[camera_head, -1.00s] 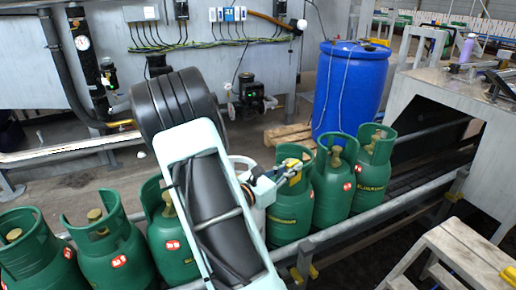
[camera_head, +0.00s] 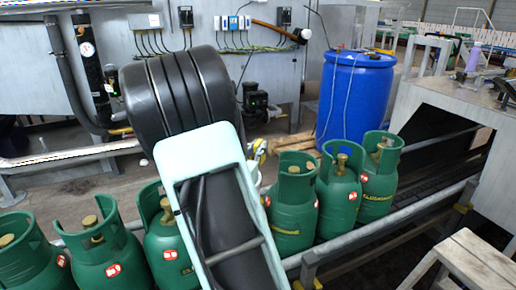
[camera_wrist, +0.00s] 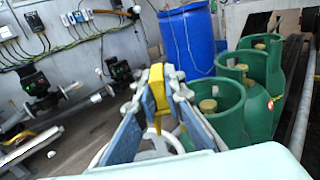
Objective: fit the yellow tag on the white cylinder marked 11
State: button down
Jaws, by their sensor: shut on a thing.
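My gripper (camera_wrist: 155,108) is shut on the yellow tag (camera_wrist: 157,84), which stands upright between its blue-padded fingers in the wrist view. In the head view, my arm hides most of the gripper; a bit of yellow (camera_head: 259,148) shows past its right edge. The white cylinder (camera_head: 254,173) is a thin sliver behind my arm there. In the wrist view, its white top ring (camera_wrist: 176,143) shows below and behind the fingers, partly covered by them. The tag appears apart from it, above. The number is not visible.
Green cylinders stand in a row on both sides, such as one just right (camera_head: 292,205) and one left (camera_head: 167,240). A rail (camera_head: 385,228) runs along their front. A blue drum (camera_head: 354,95) stands behind. A grey machine housing (camera_head: 455,105) is at the right.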

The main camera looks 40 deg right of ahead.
jog(key=shift+f+b, duration=2.35)
jog(key=shift+f, duration=0.6)
jog(key=shift+f+b, duration=2.1)
jog(key=shift+f, duration=0.3)
jog(key=c, duration=1.9)
grip_release()
jog(key=shift+r, duration=0.1)
jog(key=shift+c, duration=0.2)
jog(key=shift+a, duration=0.1)
jog(key=v, duration=1.1)
jog(key=shift+s+a, duration=0.2)
jog(key=shift+a, duration=0.15)
